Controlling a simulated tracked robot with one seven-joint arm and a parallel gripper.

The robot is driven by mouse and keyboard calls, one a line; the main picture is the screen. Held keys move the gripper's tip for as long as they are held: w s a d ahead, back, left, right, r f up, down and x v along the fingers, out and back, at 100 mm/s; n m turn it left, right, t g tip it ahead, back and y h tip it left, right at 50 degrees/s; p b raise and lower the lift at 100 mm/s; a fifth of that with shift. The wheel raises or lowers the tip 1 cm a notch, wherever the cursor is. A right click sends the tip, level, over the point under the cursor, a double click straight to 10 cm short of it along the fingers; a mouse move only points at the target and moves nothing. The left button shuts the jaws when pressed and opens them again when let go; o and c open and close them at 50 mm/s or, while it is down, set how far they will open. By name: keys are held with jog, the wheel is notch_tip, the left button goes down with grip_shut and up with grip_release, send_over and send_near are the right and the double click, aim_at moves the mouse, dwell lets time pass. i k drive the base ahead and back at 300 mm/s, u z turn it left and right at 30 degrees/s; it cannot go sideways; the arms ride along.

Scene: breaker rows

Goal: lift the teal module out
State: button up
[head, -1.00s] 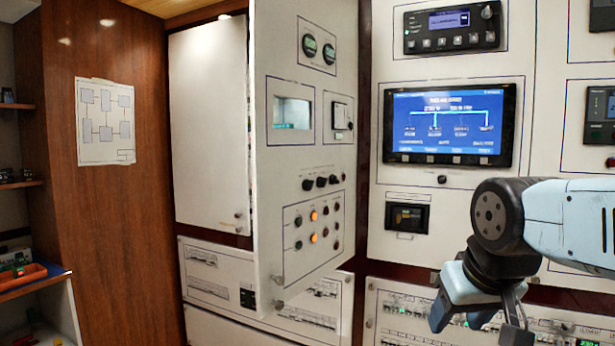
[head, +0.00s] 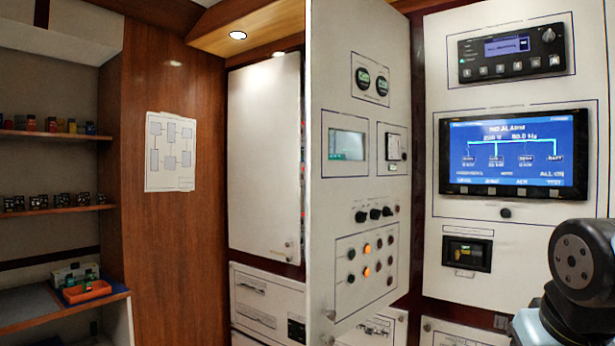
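I cannot pick out a teal module for certain in the head view. Small green pieces (head: 88,275) stand at an orange tray (head: 87,291) on the left bench, too small to tell apart. My wrist shows at the lower right edge, in front of the right-hand panels. Only the light blue top of my gripper body shows below it; the fingers are cut off by the lower edge of the picture. The lower breaker panel (head: 455,334) shows only as a strip at the bottom, and its rows are out of view.
A cabinet door (head: 335,220) with gauges, knobs and lit orange buttons stands swung out at mid-picture. A blue display (head: 514,152) is on the right panel. Shelves (head: 55,210) with small parts are at the far left, beside a wooden wall (head: 170,90) with a paper diagram.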

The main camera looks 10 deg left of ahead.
aim_at(69, 279)
jog(key=z, duration=1.2)
jog(key=i, duration=0.1)
jog(key=u, duration=2.85)
jog(key=k, duration=0.45)
jog(key=u, duration=0.35)
jog(key=i, duration=0.45)
jog(key=z, duration=0.45)
